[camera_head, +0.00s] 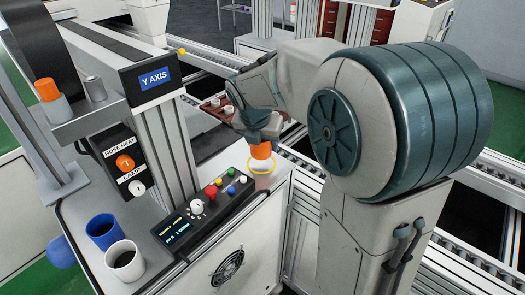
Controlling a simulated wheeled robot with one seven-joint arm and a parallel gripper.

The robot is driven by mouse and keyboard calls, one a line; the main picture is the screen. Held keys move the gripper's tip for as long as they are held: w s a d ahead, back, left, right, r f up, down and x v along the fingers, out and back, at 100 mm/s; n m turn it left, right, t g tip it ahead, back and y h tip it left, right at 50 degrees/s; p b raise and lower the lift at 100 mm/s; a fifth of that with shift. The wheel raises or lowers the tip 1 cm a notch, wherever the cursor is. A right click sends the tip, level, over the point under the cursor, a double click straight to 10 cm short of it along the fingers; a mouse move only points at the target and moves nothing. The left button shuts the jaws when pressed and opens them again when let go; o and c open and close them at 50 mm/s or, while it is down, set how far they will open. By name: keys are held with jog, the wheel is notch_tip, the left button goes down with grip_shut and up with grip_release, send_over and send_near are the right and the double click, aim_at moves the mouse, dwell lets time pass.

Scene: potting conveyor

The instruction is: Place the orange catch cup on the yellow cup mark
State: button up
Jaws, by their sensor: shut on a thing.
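The orange catch cup (261,151) is held upright below my gripper (262,137), which is shut on its upper part. The yellow cup mark (261,167) is a ring on the white counter top near its right corner. The cup appears directly over the ring, close to its surface. I cannot tell whether the cup's base touches the counter. My arm comes in from the right, and the gripper hides the top of the cup.
A control panel (212,210) with coloured knobs and a small screen stands left of the mark. A blue mug (103,231) and a white mug (124,261) stand at the front left. A grey column labelled Y AXIS (155,77) rises behind. Conveyor rails (306,172) run beyond the counter.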

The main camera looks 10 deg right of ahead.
aim_at(262, 152)
jog(key=shift+f+b, duration=0.3)
jog(key=shift+f, duration=1.35)
jog(key=shift+f, duration=0.2)
jog(key=o, duration=1)
jog(key=shift+c, duration=0.2)
jog(key=shift+r, duration=0.15)
